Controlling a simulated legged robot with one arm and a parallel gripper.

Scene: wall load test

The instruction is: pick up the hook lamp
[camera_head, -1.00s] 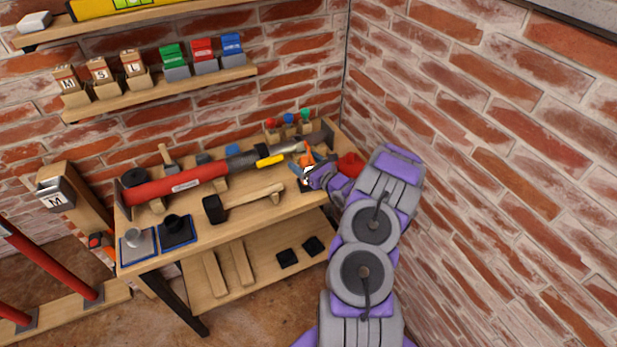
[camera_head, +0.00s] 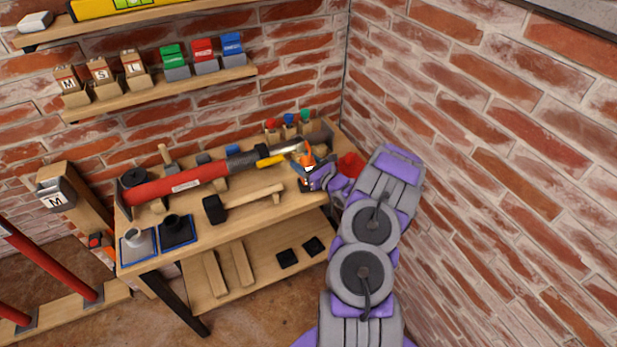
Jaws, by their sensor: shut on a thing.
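My gripper (camera_head: 312,178) is at the right end of the workbench, reached by my purple and grey arm. It is shut on a small orange and dark object, which I take to be the hook lamp (camera_head: 307,159). The lamp's orange part stands above the fingers and a dark part shows below them. The fingers hide much of it, and I cannot tell whether it is clear of the bench top.
The wooden workbench (camera_head: 262,205) holds a long red and grey tube (camera_head: 180,186), a mallet (camera_head: 214,208) and a yellow-handled tool (camera_head: 270,160). A red container (camera_head: 351,164) is right of the gripper. Brick walls close the back and right.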

